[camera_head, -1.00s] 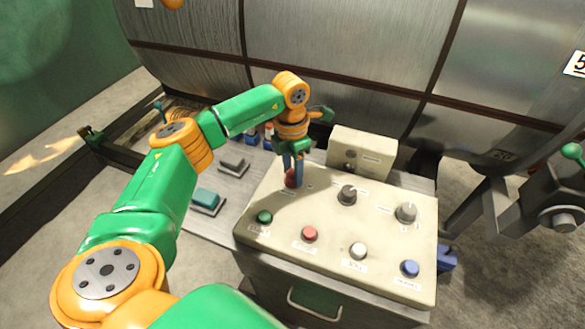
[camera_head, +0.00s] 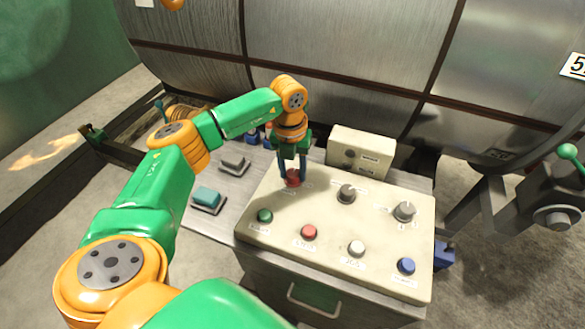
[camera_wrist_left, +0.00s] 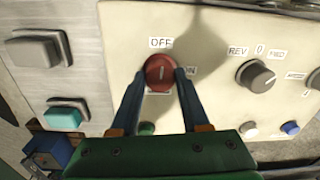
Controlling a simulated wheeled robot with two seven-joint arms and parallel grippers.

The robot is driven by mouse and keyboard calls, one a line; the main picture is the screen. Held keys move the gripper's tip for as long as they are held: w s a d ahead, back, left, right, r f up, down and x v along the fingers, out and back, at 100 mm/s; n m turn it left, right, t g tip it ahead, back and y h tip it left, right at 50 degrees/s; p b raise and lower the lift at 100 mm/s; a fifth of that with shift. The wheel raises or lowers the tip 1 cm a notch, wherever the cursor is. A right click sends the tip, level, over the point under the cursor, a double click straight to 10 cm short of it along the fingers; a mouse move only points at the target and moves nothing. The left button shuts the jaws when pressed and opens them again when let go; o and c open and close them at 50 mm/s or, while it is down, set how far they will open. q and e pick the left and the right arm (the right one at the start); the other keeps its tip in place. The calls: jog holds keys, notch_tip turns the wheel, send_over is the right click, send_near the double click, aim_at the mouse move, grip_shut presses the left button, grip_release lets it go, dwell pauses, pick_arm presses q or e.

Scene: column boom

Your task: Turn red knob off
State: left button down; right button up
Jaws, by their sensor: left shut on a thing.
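The red knob (camera_head: 292,178) is at the upper left of the cream control panel (camera_head: 325,225). In the left wrist view the red knob (camera_wrist_left: 159,72) shows a pale mark that stands nearly upright, under an "OFF" label (camera_wrist_left: 161,43); a partly covered label ending in "N" is at its right. My left gripper (camera_head: 292,177) is above the panel, with its two blue fingers (camera_wrist_left: 160,80) on either side of the knob, shut on it. The lower part of the knob's surroundings is partly hidden by the fingers. My right gripper is in neither view.
Two other knobs, dark (camera_head: 347,193) and grey (camera_head: 404,211), sit to the right. Green (camera_head: 265,215), red (camera_head: 309,232), white (camera_head: 356,248) and blue (camera_head: 406,265) buttons line the front. A raised box (camera_head: 361,150) stands behind. Teal (camera_head: 207,197) and grey (camera_head: 233,162) switches lie left.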

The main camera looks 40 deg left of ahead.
aim_at(291, 172)
pick_arm(q)
jog(key=shift+n, duration=0.3)
dwell(0.4)
jog(key=shift+c, duration=1.9)
grip_release()
notch_tip(291, 172, up, 7)
jog(key=shift+a+r+b, duration=0.1)
jog(key=shift+a+b, duration=0.05)
jog(key=shift+b, duration=0.65)
